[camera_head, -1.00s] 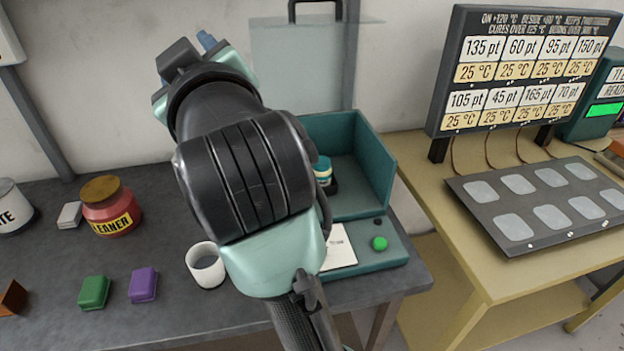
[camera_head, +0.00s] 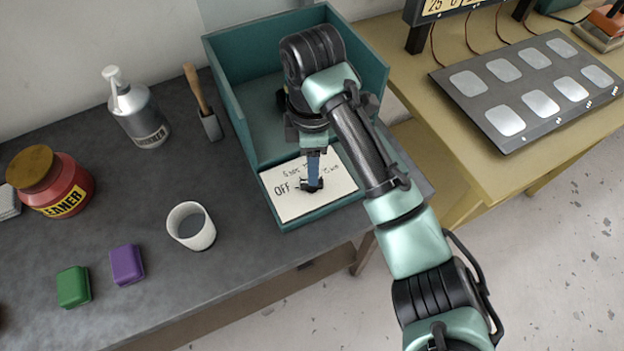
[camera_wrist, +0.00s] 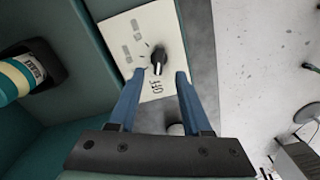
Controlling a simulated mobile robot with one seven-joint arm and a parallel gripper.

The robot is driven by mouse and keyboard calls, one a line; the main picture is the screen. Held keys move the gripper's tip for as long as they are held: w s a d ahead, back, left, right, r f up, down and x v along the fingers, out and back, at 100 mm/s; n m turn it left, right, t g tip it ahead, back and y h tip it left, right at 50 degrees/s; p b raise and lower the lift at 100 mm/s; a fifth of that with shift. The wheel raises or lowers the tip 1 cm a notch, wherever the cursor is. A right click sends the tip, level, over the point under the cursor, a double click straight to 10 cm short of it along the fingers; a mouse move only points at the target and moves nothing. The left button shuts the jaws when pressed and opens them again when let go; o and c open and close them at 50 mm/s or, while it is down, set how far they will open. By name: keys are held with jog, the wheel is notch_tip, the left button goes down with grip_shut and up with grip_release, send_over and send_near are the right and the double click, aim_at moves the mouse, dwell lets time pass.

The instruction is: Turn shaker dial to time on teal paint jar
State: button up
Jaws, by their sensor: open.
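The shaker (camera_head: 228,100) is a teal open box on the dark bench, with a white dial plate (camera_head: 290,200) on its front ledge. The black dial (camera_head: 312,186) sits on that plate and also shows in the wrist view (camera_wrist: 158,62). The plate reads OFF, with other marks too small to read. My gripper (camera_wrist: 161,73) is open, its blue fingers pointing at the plate, one to each side of the dial with gaps. I cannot tell the dial's exact setting. A jar with a teal and cream band (camera_wrist: 22,76) stands in the shaker; my arm hides it in the head view.
A white cup (camera_head: 190,227), a purple block (camera_head: 126,264) and a green block (camera_head: 73,286) are left of the shaker. A red cleaner jar (camera_head: 55,185) and a pump bottle (camera_head: 135,110) stand farther left. A yellow table (camera_head: 480,158) is at right.

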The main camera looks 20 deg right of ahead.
notch_tip(320, 180, down, 6)
jog(key=shift+r+p, duration=0.15)
jog(key=shift+p, duration=0.2)
jog(key=shift+w, duration=0.1)
grip_shut()
